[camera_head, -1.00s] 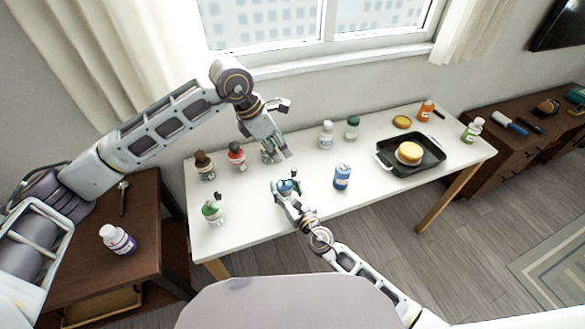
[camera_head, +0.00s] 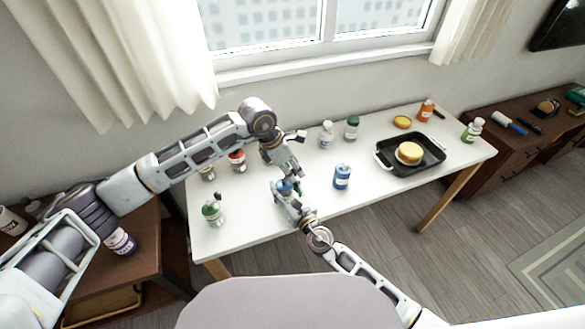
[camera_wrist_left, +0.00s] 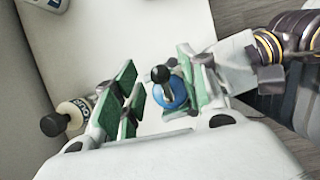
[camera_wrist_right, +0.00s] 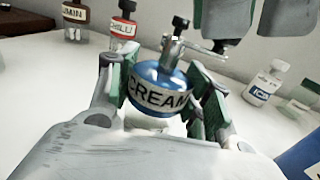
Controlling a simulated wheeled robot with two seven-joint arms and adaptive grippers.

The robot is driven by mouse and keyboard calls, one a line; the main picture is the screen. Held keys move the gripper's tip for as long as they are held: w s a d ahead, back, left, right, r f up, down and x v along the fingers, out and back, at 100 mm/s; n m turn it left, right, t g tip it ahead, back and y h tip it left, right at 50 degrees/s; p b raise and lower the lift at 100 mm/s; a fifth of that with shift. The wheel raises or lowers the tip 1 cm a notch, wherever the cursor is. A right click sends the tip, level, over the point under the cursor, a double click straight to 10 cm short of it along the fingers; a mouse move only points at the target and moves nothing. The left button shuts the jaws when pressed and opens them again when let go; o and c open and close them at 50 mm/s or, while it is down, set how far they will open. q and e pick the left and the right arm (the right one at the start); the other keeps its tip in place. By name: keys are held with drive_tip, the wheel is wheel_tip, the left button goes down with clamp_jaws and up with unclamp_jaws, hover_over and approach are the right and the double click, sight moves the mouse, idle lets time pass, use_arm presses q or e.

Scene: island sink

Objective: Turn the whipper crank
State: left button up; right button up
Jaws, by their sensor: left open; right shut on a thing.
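The whipper is a blue round bottle labelled CREAM (camera_wrist_right: 155,100), with a metal crank (camera_wrist_right: 172,48) and black knob (camera_wrist_right: 180,22) on top. My right gripper (camera_head: 284,194) is shut around its body and holds it upright; in the right wrist view the fingers are on both sides. My left gripper (camera_head: 291,172) is open just above and behind the whipper. In the left wrist view the black knob (camera_wrist_left: 160,74) shows between its spread fingers, closer to the right finger. In the head view the grippers mostly hide the whipper and its crank.
A blue can (camera_head: 342,176) stands close to the right of the grippers. A black pan (camera_head: 432,163) sits at the table's right.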

use_arm(q)
drive_tip(key=shift+d+f, duration=0.15)
drive_tip(key=shift+f, duration=0.15)
clamp_jaws()
drive_tip(key=shift+m, duration=0.3)
drive_tip(key=shift+s+m+g, duration=0.3)
drive_tip(key=shift+m+g, duration=0.25)
drive_tip(key=shift+m, duration=0.7)
drive_tip(key=shift+s+m+g, duration=0.3)
drive_tip(key=shift+m+g, duration=0.25)
drive_tip(key=shift+m, duration=0.7)
unclamp_jaws()
